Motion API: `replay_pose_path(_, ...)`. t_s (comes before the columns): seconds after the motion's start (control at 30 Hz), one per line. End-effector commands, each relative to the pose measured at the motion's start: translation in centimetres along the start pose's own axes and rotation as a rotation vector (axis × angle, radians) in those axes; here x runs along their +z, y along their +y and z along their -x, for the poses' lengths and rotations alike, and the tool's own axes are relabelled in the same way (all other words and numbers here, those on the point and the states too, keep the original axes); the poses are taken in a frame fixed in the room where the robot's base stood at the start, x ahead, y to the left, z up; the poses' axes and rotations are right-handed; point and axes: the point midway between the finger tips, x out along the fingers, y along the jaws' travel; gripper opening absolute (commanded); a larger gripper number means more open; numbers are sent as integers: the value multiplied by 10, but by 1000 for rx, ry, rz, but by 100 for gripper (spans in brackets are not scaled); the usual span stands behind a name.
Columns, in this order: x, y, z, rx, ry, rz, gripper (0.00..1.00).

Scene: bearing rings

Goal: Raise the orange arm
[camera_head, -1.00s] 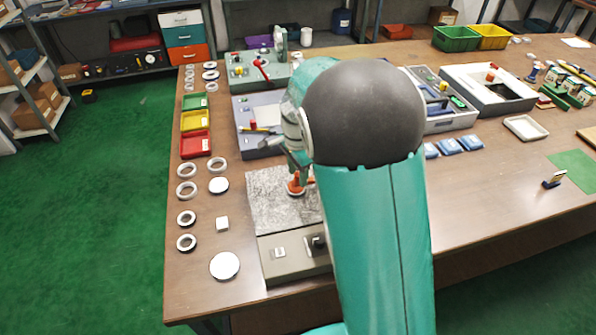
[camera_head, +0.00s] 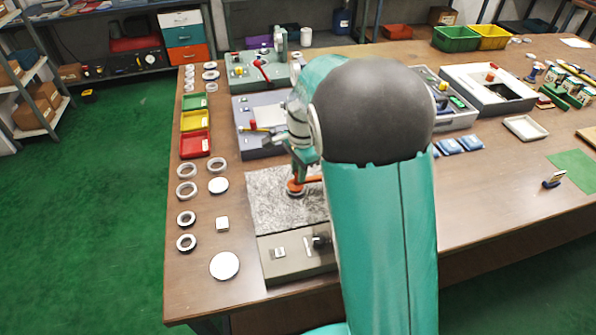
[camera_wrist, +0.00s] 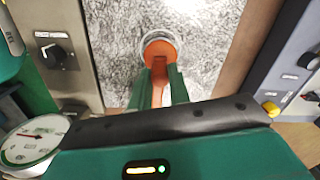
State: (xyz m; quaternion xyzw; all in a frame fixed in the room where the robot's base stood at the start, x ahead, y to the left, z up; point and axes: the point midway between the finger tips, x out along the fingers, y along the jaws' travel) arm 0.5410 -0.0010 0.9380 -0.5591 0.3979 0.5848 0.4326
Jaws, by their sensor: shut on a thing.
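The orange arm (camera_head: 312,181) shows over the speckled grey plate (camera_head: 270,205) in the head view, partly hidden by my own arm. In the wrist view the orange arm (camera_wrist: 160,60) has a broad round end, with a pale ring (camera_wrist: 157,36) showing around its far edge. My gripper (camera_wrist: 159,90) has its two green fingers on either side of the narrow part of the orange arm, shut on it. In the head view my gripper (camera_head: 306,163) is mostly hidden behind my arm. I cannot tell whether the round end touches the plate.
A round dial gauge (camera_wrist: 32,143) shows at lower left. Several loose rings (camera_head: 187,190) and a white disc (camera_head: 225,266) lie on the brown table to the left. A blue-grey device (camera_head: 258,146) stands behind the plate.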

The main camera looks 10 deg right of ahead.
Motion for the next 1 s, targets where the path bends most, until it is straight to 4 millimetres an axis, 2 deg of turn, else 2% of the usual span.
replay_pose_path(0.27, -13, 3, 18, -59, -169, -8, 0)
replay_pose_path(0.6, -36, 11, 43, -158, -470, -7, 0)
replay_pose_path(1.0, -68, 21, 59, -269, -812, -4, 0)
